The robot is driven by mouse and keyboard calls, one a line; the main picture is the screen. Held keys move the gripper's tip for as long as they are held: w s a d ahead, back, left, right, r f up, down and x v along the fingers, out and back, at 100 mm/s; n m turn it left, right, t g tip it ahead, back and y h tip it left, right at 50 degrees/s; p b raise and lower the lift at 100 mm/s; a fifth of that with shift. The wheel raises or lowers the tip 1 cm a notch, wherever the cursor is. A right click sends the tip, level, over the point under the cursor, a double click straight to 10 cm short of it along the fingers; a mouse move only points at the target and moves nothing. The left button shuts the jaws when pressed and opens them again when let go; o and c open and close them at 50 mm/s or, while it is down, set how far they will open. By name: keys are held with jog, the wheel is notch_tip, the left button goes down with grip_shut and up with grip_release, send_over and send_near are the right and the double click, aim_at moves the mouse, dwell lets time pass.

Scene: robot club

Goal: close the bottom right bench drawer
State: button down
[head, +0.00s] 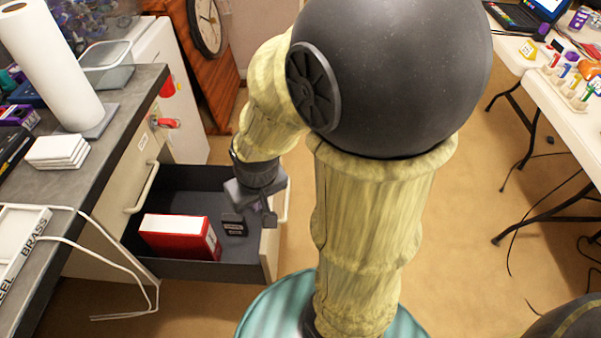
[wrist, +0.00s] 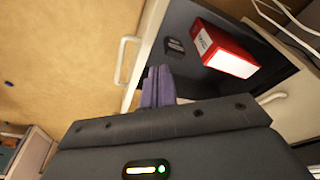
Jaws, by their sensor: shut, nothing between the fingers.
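The bench drawer (head: 185,268) stands pulled out below the bench top, its dark inside showing. Its cream front panel (head: 269,250) faces right, with a pale handle on its outer side. In the wrist view the front panel (wrist: 148,38) and handle (wrist: 124,58) are at upper centre left. A red and white box (head: 180,236) and a small black item (head: 234,226) lie inside the drawer. My gripper (head: 268,216) is shut and empty, over the drawer's front end.
The bench top (head: 105,150) at left holds a paper roll (head: 50,65), white tiles (head: 57,151) and a labelled tray (head: 22,240). White cables (head: 120,262) hang beside the drawer. A white table (head: 560,100) stands at right.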

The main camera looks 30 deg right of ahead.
jog(key=shift+d, duration=0.3)
jog(key=shift+d, duration=0.1)
jog(key=shift+w+d+f+m, duration=0.1)
jog(key=shift+d+f+m, duration=0.1)
jog(key=shift+m, duration=0.2)
jog(key=d+f+m+g+y, duration=0.1)
jog(key=d+m, duration=0.1)
jog(key=d+f+m+g+y+p, duration=0.1)
jog(key=m+g, duration=0.1)
jog(key=d+f+m+g+y+p, duration=0.1)
jog(key=d+f+m, duration=0.1)
jog(key=m, duration=0.1)
jog(key=shift+w+d+g, duration=0.3)
jog(key=shift+w+d, duration=0.05)
jog(key=w+d+f+m+t+y+p, duration=0.1)
jog(key=d+f+m+t+y+p, duration=0.1)
jog(key=d+m+t+y, duration=0.4)
jog(key=w+d+f+m+t+y+p, duration=0.1)
jog(key=d+f+m+t+y, duration=0.4)
jog(key=d+m, duration=0.6)
jog(key=shift+d+f+t+y+p, duration=0.15)
jog(key=shift+d+t+y+p, duration=0.25)
jog(key=shift+d+t+p, duration=0.35)
